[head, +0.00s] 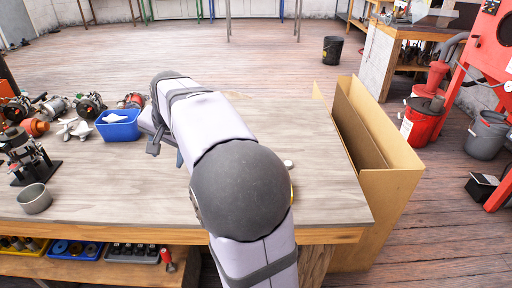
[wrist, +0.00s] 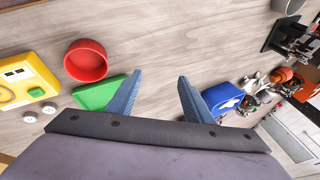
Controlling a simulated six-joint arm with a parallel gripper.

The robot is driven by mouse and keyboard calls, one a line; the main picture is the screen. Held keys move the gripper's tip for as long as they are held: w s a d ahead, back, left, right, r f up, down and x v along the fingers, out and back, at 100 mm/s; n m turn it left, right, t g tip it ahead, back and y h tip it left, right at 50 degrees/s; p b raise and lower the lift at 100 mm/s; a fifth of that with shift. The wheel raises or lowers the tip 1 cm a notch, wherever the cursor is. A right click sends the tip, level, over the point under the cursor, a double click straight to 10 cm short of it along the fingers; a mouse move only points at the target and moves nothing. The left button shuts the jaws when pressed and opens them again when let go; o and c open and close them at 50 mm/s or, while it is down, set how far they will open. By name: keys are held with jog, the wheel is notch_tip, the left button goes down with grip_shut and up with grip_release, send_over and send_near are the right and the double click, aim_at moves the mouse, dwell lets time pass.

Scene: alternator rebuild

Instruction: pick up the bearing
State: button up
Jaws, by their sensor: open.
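My gripper (wrist: 160,76) is open, and only bare table shows between its two blue fingers in the wrist view. In the head view my arm hides most of it. Two small round silvery pieces (wrist: 38,113) lie at the left, beside a yellow device (wrist: 25,78). They look like possible bearings, but they are too small to be sure. One similar pale disc (head: 289,164) shows right of my arm in the head view. A red round dish (wrist: 87,61) and a green flat piece (wrist: 99,93) lie just left of the fingers.
Alternator parts (head: 60,108) crowd the far left. A metal cup (head: 34,198) stands near the front left. The wooden table (head: 325,190) is clear at the right.

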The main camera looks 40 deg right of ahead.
jog(key=s+d+m+g+h+p, duration=0.1)
jog(key=s+d+p, duration=0.2)
jog(key=d, duration=0.6)
jog(key=s+d+m+g+h+p, duration=0.15)
jog(key=d+p, duration=0.25)
jog(key=d, duration=0.5)
jog(key=shift+m+g+h, duration=0.25)
jog(key=shift+g+h, duration=0.3)
jog(key=shift+g, duration=0.4)
jog(key=shift+s+d+f+p, duration=1)
jog(key=shift+s+d+f, duration=0.3)
jog(key=shift+s+d, duration=0.65)
jog(key=shift+s+d+f+p, duration=1.2)
jog(key=shift+s+d, duration=0.45)
jog(key=shift+d, duration=0.45)
jog(key=shift+s+d+f+p, duration=0.85)
jog(key=shift+s+d+f, duration=0.55)
jog(key=shift+s+d, duration=0.55)
jog(key=shift+w+d, duration=0.1)
jog(key=shift+w, duration=0.05)
jog(key=shift+p+x, duration=0.95)
jog(key=shift+x, duration=1.6)
jog(key=c, duration=1.1)
